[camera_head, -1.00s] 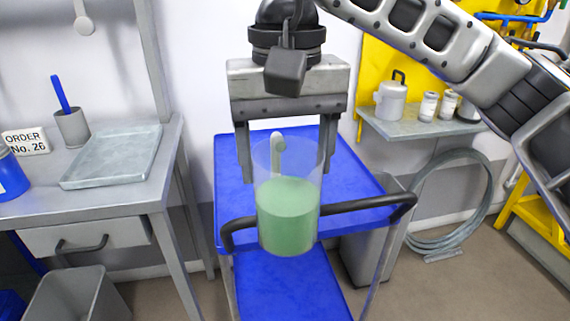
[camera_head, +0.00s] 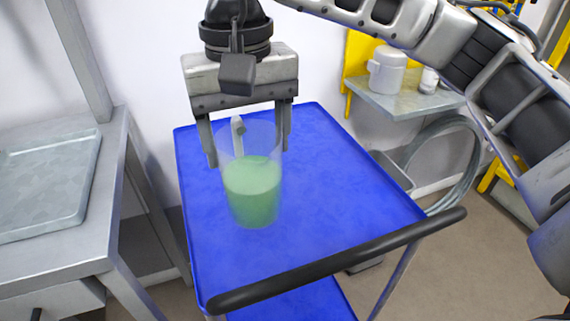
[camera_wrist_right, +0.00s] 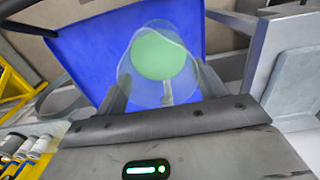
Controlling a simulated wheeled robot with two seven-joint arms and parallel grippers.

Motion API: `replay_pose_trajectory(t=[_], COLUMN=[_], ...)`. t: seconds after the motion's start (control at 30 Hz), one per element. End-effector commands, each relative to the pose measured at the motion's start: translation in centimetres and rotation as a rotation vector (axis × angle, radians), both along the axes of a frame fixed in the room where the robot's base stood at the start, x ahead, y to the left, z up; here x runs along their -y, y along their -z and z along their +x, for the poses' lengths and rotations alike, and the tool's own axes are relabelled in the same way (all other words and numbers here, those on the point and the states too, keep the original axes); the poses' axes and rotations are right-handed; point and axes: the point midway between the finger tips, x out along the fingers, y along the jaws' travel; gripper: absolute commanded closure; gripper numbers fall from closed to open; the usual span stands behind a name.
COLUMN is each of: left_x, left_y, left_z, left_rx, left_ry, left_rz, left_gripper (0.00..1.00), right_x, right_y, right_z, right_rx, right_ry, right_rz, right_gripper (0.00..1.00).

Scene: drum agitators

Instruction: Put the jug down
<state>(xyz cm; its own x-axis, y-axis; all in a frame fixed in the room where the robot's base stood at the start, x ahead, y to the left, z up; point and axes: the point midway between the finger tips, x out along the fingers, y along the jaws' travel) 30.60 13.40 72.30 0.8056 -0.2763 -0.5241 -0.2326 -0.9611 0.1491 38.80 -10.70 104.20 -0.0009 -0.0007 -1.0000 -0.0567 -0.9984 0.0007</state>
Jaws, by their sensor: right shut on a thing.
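The jug (camera_head: 252,190) is clear, with green liquid in its lower part and a pale handle on the gripper's side. My right gripper (camera_head: 247,150) is shut on the jug, one finger at each side of its upper part. The jug is close to upright and appears over the blue cart top (camera_head: 330,180); I cannot tell whether its base touches it. In the right wrist view the jug (camera_wrist_right: 158,62) shows between the fingers against the blue top. My left gripper is not in view.
The cart top is otherwise bare, with a black push handle (camera_head: 340,262) along its near edge. A grey bench with a metal tray (camera_head: 50,190) stands at left. A shelf (camera_head: 405,100) with a white container (camera_head: 387,72) is at the back right.

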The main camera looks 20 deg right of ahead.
Motion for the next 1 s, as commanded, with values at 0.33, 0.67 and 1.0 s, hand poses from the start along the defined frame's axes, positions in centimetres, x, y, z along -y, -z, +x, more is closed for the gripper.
replay_pose_trajectory(t=[0.33, 0.67, 1.0], left_x=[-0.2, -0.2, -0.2], left_y=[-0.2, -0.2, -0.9], left_z=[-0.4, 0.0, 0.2], left_rx=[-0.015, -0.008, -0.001], left_ry=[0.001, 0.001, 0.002], left_rz=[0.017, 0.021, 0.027], left_gripper=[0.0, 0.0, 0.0], right_x=[7.0, 9.3, 10.8], right_y=[3.3, 7.1, 11.1], right_z=[4.1, 5.6, 6.4], right_rx=[-0.001, 0.001, -0.001], right_ry=[0.009, 0.002, 0.002], right_rz=[0.0, 0.001, -0.001], right_gripper=[0.81, 0.81, 0.81])
